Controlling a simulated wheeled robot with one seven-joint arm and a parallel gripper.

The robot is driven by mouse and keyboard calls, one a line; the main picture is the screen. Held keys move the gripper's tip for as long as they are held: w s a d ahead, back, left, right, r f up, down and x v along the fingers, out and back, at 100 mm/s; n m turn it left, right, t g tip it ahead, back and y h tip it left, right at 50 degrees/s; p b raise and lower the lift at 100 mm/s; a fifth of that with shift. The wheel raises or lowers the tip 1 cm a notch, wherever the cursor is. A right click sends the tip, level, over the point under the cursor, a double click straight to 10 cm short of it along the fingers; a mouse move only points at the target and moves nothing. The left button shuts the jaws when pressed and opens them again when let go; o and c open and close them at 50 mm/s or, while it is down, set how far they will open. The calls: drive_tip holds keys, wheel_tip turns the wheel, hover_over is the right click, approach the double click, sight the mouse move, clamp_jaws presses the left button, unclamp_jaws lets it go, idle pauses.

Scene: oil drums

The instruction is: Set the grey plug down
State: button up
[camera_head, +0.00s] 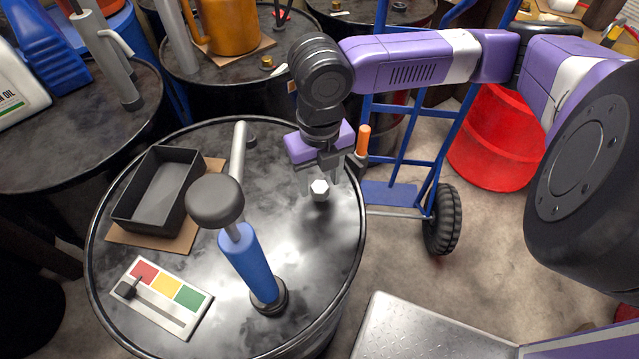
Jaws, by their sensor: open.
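The grey plug (319,191), with a pale hexagonal top, shows at the right part of the near drum's dark, glossy top (300,240). It looks upright on the drum top, though its underside is hard to see. My gripper (322,180) points down right at the plug, with its fingers apart. The plug shows between or just in front of the fingertips; I cannot tell whether either finger touches it.
A blue-handled pump (247,262) with a dark knob stands left of my gripper. A black tray (160,192) on cardboard and a red-yellow-green gauge card (163,296) lie farther left. An orange-handled tool (363,140) is close on the right. Bare drum top surrounds the plug.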

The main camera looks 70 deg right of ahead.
sight(319, 186)
wheel_tip(319, 186, up, 10)
drive_tip(key=shift+f, duration=0.25)
idle(0.6)
